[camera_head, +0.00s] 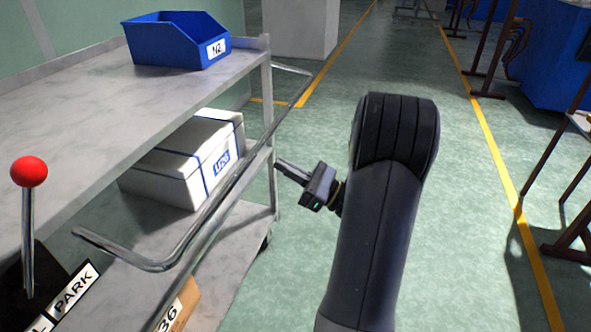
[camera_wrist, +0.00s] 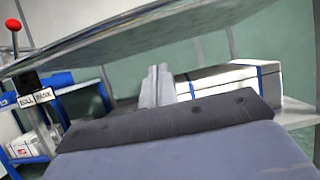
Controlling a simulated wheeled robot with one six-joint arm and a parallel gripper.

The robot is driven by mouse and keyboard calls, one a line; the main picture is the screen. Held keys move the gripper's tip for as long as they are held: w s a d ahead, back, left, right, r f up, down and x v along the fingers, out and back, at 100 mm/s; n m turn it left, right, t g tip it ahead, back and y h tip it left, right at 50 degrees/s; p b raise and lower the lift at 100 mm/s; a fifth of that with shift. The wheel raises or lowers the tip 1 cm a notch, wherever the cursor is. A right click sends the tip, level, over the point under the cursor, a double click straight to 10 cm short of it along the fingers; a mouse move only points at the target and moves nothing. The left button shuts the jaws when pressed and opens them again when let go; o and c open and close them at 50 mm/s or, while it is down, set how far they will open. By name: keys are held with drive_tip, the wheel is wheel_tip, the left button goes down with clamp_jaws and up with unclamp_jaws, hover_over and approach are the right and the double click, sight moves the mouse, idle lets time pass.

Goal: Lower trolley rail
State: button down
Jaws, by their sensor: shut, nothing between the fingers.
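The trolley rail (camera_head: 215,200) is a bent grey metal tube along the trolley's near right side, standing out from its frame in the head view. I cannot tell its exact tilt. My gripper (camera_head: 279,163) is shut and empty. Its fingers point left toward the trolley, close to the far corner post and a little right of the rail; I see no clear contact. The shut fingers (camera_wrist: 156,86) also show in the wrist view, beneath a broad grey band that I cannot name for sure. A lever with a red knob (camera_head: 29,172) stands at the left, by a PARK label (camera_head: 74,294).
The trolley's upper shelf (camera_head: 90,120) holds a blue bin (camera_head: 176,42). A white strapped box (camera_head: 190,160) lies on the shelf below, with a brown carton (camera_head: 180,308) at the near end. Green floor (camera_head: 460,220) is free to the right, with dark stands beyond a yellow line.

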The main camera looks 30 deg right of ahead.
wheel_tip(320, 180, up, 6)
drive_tip(key=w+a+b, duration=0.2)
drive_tip(key=shift+w+f, duration=0.15)
drive_tip(key=shift+f, duration=0.1)
idle(0.3)
drive_tip(key=r+p, duration=0.1)
drive_tip(key=p, duration=0.2)
drive_tip(key=shift+r+g, duration=0.2)
drive_tip(key=shift+g, duration=0.1)
drive_tip(key=p, duration=0.2)
drive_tip(key=r+g+h+p, duration=0.1)
drive_tip(key=r+p, duration=0.1)
drive_tip(key=p, duration=0.1)
drive_tip(key=shift+s+d+p, duration=0.3)
